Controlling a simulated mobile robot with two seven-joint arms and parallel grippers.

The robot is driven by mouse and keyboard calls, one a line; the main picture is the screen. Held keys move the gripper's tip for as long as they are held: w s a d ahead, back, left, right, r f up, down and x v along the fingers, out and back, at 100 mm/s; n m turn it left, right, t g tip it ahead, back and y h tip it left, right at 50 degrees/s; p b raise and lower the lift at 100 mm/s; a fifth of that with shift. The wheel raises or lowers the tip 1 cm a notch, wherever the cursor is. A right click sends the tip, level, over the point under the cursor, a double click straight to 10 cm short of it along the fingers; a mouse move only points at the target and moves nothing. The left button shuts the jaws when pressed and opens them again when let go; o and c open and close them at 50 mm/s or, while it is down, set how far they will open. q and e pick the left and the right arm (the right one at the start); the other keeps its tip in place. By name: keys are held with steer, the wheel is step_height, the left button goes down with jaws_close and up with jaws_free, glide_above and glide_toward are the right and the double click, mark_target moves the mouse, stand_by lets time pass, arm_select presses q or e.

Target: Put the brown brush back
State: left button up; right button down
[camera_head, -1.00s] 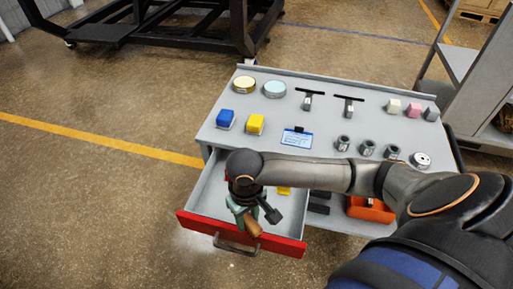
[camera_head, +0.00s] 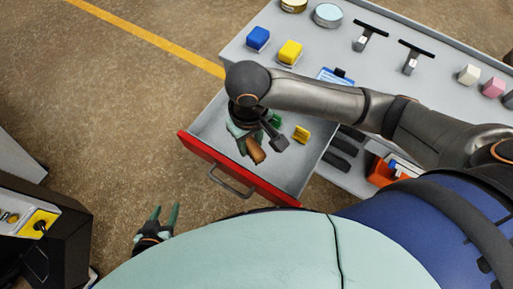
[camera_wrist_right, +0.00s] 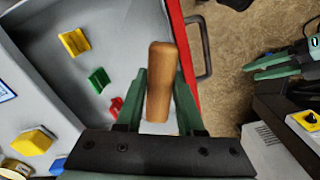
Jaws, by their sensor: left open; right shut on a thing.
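The brown brush (camera_head: 256,151) is in my right gripper (camera_head: 244,138), over the open drawer close to its red front. In the right wrist view the brush (camera_wrist_right: 161,70) shows as a rounded wooden handle between the green fingers of my right gripper (camera_wrist_right: 162,92). Its bristles are not visible, and I cannot tell whether it touches the drawer floor. The drawer (camera_head: 218,165) has a grey inside and a red front with a handle. My left gripper (camera_head: 160,214) is open and empty, outside the drawer at lower left; it also shows in the right wrist view (camera_wrist_right: 270,66).
Yellow (camera_wrist_right: 74,42), green (camera_wrist_right: 98,80) and red (camera_wrist_right: 115,107) pieces lie in the drawer. Blue (camera_head: 258,38) and yellow (camera_head: 290,51) blocks stand on the grey cabinet top. A dark machine with a yellow panel (camera_head: 38,223) stands at left. Floor is clear beyond the drawer.

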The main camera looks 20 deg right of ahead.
steer(key=s+a+r+n+b, duration=0.1)
steer(key=s+a+n+b, duration=0.3)
steer(key=a, duration=0.5)
steer(key=shift+n, duration=0.3)
steer(key=w+d+f, duration=0.1)
steer(key=w+d, duration=0.1)
steer(key=w+d+f, duration=0.1)
steer(key=d, duration=0.2)
steer(key=w+d+f+b, duration=0.1)
steer(key=w+d+f, duration=0.1)
steer(key=d, duration=0.1)
steer(key=shift+w+d, duration=0.1)
steer(key=shift+w, duration=0.2)
steer(key=f, duration=0.1)
steer(key=w+d+f, duration=0.1)
steer(key=d+f, duration=0.1)
steer(key=shift+w+d+f+b, duration=0.2)
steer(key=shift+w+f+b, duration=0.1)
steer(key=shift+f+b, duration=0.1)
steer(key=shift+w+d+f, duration=0.2)
steer(key=shift+d+f, duration=0.1)
steer(key=shift+f, duration=0.2)
steer(key=f, duration=0.3)
steer(key=shift+w+d+f+b, duration=0.1)
steer(key=shift+w+d+b, duration=0.05)
steer(key=shift+d+b, duration=0.15)
steer(key=shift+a+f, duration=0.1)
steer(key=shift+f, duration=0.05)
steer(key=shift+f, duration=0.1)
